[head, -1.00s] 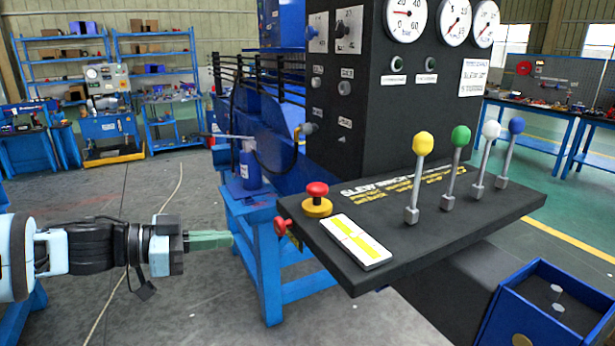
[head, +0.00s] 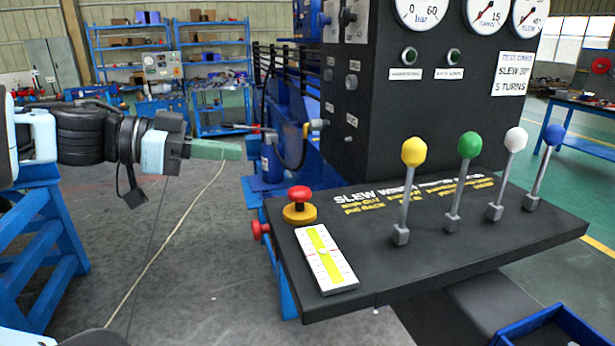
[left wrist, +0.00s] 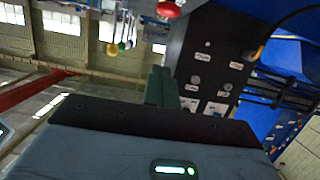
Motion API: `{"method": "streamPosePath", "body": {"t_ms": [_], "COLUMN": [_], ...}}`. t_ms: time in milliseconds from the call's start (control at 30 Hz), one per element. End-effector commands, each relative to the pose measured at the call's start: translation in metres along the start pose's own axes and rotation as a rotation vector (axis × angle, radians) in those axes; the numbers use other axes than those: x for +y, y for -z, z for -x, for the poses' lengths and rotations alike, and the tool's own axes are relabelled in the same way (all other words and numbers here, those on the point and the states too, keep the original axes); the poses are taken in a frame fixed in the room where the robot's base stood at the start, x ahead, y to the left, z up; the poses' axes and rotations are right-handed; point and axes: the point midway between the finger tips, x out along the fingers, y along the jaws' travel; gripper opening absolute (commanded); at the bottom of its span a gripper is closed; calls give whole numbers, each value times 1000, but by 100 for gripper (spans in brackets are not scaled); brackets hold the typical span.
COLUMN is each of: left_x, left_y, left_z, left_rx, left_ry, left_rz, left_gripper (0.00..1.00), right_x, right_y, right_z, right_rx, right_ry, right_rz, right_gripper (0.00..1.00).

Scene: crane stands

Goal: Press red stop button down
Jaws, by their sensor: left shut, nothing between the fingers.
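The red stop button (head: 299,193) is a red mushroom knob on a yellow base. It stands at the left end of the black control desk (head: 440,265) in the head view. A second red knob (head: 261,229) sticks out of the desk's left side. My left gripper (head: 238,152) is shut and empty, to the left of the button and above the desk's height, apart from it. In the left wrist view its green fingers (left wrist: 160,88) are together, and a red knob (left wrist: 168,9) shows at the top edge. My right gripper is not seen.
Levers with yellow (head: 413,151), green (head: 471,145), white (head: 516,139) and blue (head: 554,134) knobs stand right of the button. A white and yellow level plate (head: 326,260) lies just in front of it. A black gauge panel (head: 400,110) rises behind.

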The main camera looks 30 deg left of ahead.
Motion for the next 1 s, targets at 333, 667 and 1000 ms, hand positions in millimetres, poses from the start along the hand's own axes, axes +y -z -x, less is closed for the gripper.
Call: {"method": "streamPosePath", "body": {"t_ms": [333, 667, 1000], "left_x": [0, 0, -1], "left_y": [1, -1, -4], "left_z": [1, -13, -61], "left_rx": [0, -4, -7], "left_ry": [1, -1, -1], "left_rz": [1, 3, 5], "left_gripper": [0, 0, 0], "right_x": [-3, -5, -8], "right_y": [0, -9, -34], "right_z": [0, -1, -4], "right_rx": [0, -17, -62], "right_ry": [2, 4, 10], "right_rz": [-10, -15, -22], "right_gripper": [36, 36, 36]}}
